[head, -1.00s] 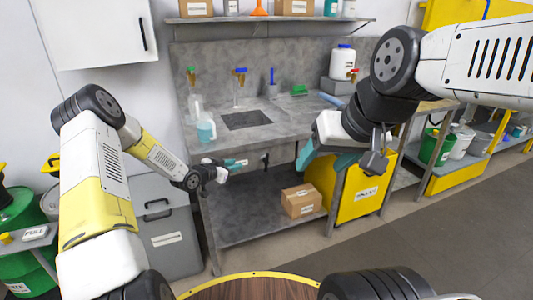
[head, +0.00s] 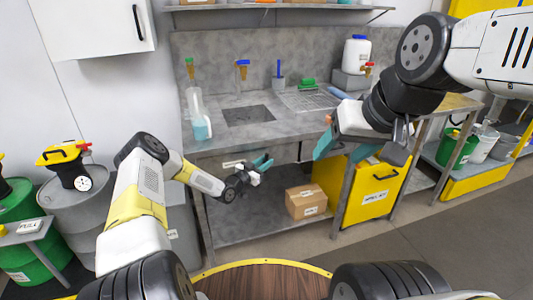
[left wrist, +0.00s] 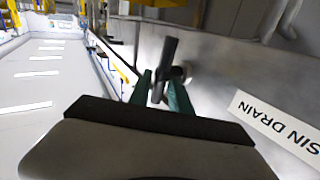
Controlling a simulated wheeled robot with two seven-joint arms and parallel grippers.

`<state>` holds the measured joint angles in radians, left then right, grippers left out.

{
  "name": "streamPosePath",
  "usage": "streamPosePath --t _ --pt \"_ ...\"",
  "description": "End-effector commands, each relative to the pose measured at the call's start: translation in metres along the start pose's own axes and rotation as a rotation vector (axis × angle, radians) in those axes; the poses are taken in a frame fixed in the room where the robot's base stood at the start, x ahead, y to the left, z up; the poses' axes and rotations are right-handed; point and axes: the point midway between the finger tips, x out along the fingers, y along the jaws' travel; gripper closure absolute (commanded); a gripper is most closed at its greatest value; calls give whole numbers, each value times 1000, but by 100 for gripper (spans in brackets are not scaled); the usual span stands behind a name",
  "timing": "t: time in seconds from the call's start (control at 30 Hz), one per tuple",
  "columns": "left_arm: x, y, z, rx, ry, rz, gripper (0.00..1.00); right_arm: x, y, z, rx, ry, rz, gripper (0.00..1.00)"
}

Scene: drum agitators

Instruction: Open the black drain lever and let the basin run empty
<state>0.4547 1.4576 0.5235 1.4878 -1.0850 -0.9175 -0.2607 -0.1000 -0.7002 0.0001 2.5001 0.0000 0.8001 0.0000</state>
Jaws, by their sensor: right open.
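The basin (head: 248,116) is a dark rectangular recess in the grey bench top; I cannot tell its water level. The black drain lever (left wrist: 166,62) shows in the left wrist view, standing out from the bench's metal front beside a white "BASIN DRAIN" label (left wrist: 280,121). My left gripper (left wrist: 161,88) has its teal fingers apart, one on each side of the lever in the picture; contact is unclear. In the head view, my left gripper (head: 262,164) is at the bench front below the basin and covers the lever. My right gripper (head: 345,150) is open and empty, right of the basin.
A green brush (head: 307,84) and a white container (head: 356,53) are farther right. A cardboard box (head: 305,201) sits on the lower shelf, beside a yellow cabinet (head: 378,190).

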Motion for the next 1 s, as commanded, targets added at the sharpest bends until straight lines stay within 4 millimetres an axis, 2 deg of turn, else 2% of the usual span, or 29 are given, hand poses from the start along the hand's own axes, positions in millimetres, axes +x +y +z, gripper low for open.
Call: streamPosePath --t 0.13,0.37,0.4,0.5,0.53,0.73,1.0 --pt "10 0 0 0 0 -1 76 0 0 0 0 0 0 37" --pt "11 0 0 -1 -1 -1 76 0 0 0 0 0 0 37" --pt "11 0 0 -1 -1 -1 78 0 0 0 0 0 0 37" --pt "11 0 0 0 -1 -1 97 0 0 0 0 0 0 37" --pt "11 0 0 0 -1 -1 100 0 0 0 0 0 0 37" --pt "10 0 0 -8 9 -2 100 0 0 0 0 0 0 37" --pt "9 -2 0 -74 112 -9 100 0 0 0 0 0 0 37"
